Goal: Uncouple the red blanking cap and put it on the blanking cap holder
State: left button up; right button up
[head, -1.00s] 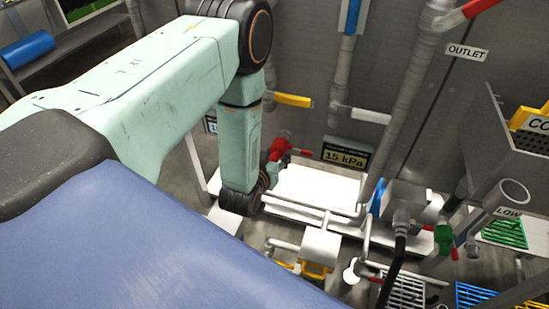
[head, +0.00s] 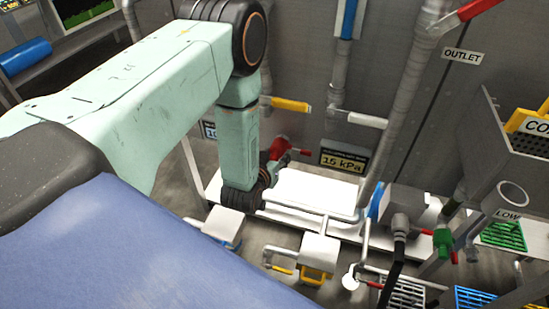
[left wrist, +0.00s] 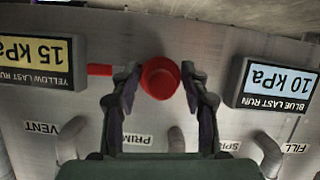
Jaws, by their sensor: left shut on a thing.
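The red blanking cap (left wrist: 160,77) is round and sits between the fingertips of my left gripper (left wrist: 160,80) in the left wrist view. The gripper is shut on it, one finger on each side. In the head view a red fitting (head: 279,148) shows beside my left wrist, against the back wall; my arm hides the fingers there. A red lever (left wrist: 100,70) lies just left of the cap in the wrist view. I cannot tell whether the cap is still joined to its port. I cannot pick out the blanking cap holder. My right gripper is out of view.
A 15 kPa display (head: 342,160) and a 10 kPa display (left wrist: 276,85) flank the cap. White pipes (head: 310,213) and a white bench (head: 315,190) lie below. A yellow-handled box (head: 318,255), a black hose (head: 395,262) and a green valve (head: 443,242) stand nearer.

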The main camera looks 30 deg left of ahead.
pick_arm(q)
jog(key=shift+w+r, duration=0.1)
jog(key=shift+w, duration=0.15)
jog(key=o, duration=1.4)
jog(key=shift+a, duration=0.1)
jog(key=v, duration=1.2)
jog(key=s+d+f+m+g+h, duration=0.1)
jog(key=s+d+f+g+h, duration=0.15)
jog(key=s+f+g, duration=0.5)
jog(key=s+d+f+m+g, duration=0.1)
jog(key=s+g, duration=0.1)
jog(key=s, duration=0.3)
jog(key=s+d+f+g, duration=0.1)
jog(key=s+g, duration=0.1)
jog(key=s, duration=0.4)
jog(key=s+d+f+m+g+p, duration=0.1)
jog(key=s+d+g, duration=0.1)
jog(key=s, duration=0.4)
jog(key=shift+s+f+m, duration=0.1)
jog(key=shift+s+m, duration=0.15)
jog(key=shift+m, duration=0.05)
